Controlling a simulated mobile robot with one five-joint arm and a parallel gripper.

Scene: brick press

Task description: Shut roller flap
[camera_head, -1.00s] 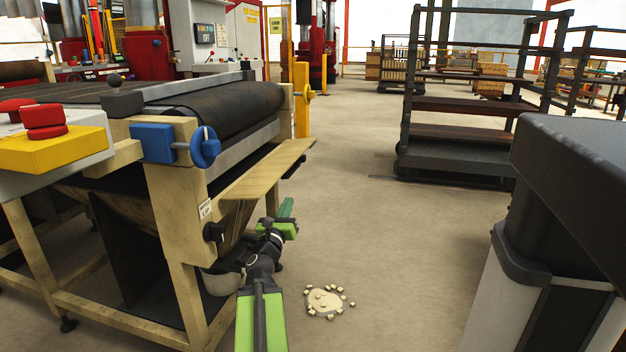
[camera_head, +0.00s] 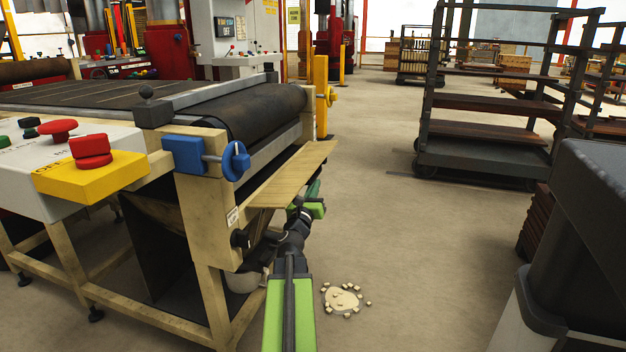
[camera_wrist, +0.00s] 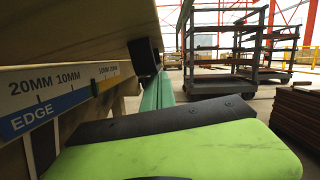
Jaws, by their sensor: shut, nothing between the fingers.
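The roller flap (camera_head: 285,179) is a long tan panel below the dark roller (camera_head: 262,112) at the end of the machine. It sticks outward from the frame, apart from the roller. My gripper (camera_head: 315,190) is shut and empty, low at the flap's outer side. Its green tip is partly hidden by the flap's edge; I cannot tell whether they touch. In the wrist view the green fingers (camera_wrist: 157,92) point forward beside a black block (camera_wrist: 144,56), under a large tan surface (camera_wrist: 70,32) that seems to be the flap's underside.
A blue clamp with a handwheel (camera_head: 236,161) is on the near frame post. A yellow box with a red button (camera_head: 91,160) stands left. Crumbs (camera_head: 343,299) lie on the floor. A dark rack (camera_head: 480,155) stands right, with a dark bin (camera_head: 590,220) nearer.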

